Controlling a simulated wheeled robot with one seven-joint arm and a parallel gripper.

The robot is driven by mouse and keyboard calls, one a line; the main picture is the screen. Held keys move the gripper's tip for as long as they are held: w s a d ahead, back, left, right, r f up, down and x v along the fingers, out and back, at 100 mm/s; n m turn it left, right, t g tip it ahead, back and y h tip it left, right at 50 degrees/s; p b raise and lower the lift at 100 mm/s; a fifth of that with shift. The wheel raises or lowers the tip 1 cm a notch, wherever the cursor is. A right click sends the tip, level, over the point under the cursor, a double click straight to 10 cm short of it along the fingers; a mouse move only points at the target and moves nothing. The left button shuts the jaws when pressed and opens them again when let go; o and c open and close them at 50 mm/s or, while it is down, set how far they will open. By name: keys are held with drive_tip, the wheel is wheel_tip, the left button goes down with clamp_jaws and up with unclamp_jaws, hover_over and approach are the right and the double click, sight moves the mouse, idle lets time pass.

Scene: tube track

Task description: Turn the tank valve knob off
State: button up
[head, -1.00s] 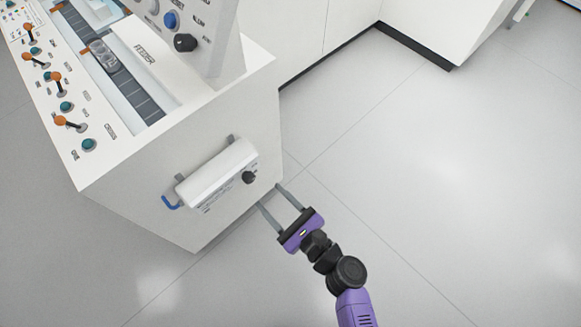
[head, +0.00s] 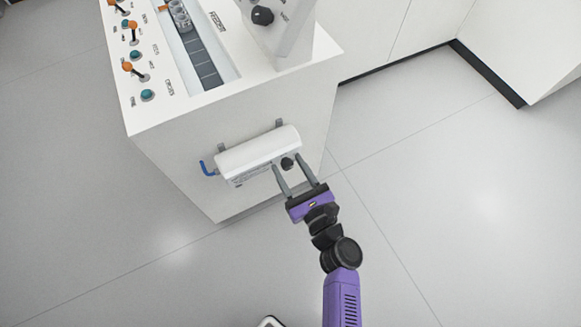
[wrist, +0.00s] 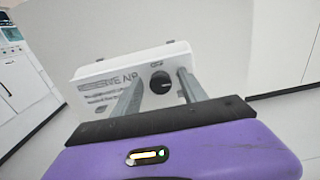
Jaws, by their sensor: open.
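The white tank (head: 258,151) is mounted on the side of the white machine. Its black round valve knob (head: 287,163) is on the tank's front face toward the right end. In the wrist view the knob (wrist: 160,82) shows between my two grey fingers, beyond them and nearer the right finger. My gripper (head: 296,174) is open and empty. Its fingertips are close to the knob, one on either side of it in the head view. I cannot tell whether either finger touches the knob.
A blue handle (head: 208,169) sticks out at the tank's left end. The machine's top (head: 180,75) carries several orange-tipped levers and teal buttons. White cabinets (head: 400,30) stand at the back. The floor on the right is clear.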

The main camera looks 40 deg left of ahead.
clamp_jaws()
drive_tip(key=shift+f, duration=0.1)
drive_tip(key=n+b, duration=0.3)
drive_tip(key=shift+f+n, duration=0.15)
drive_tip(key=shift+n, duration=0.15)
drive_tip(key=n+b, duration=0.5)
drive_tip(key=shift+s, duration=0.1)
drive_tip(key=n+b, duration=0.4)
drive_tip(key=n, duration=0.1)
drive_tip(key=shift+f, duration=0.1)
drive_tip(key=shift+s+n+b, duration=0.1)
drive_tip(key=shift+n+b, duration=1.55)
drive_tip(key=shift+n, duration=0.65)
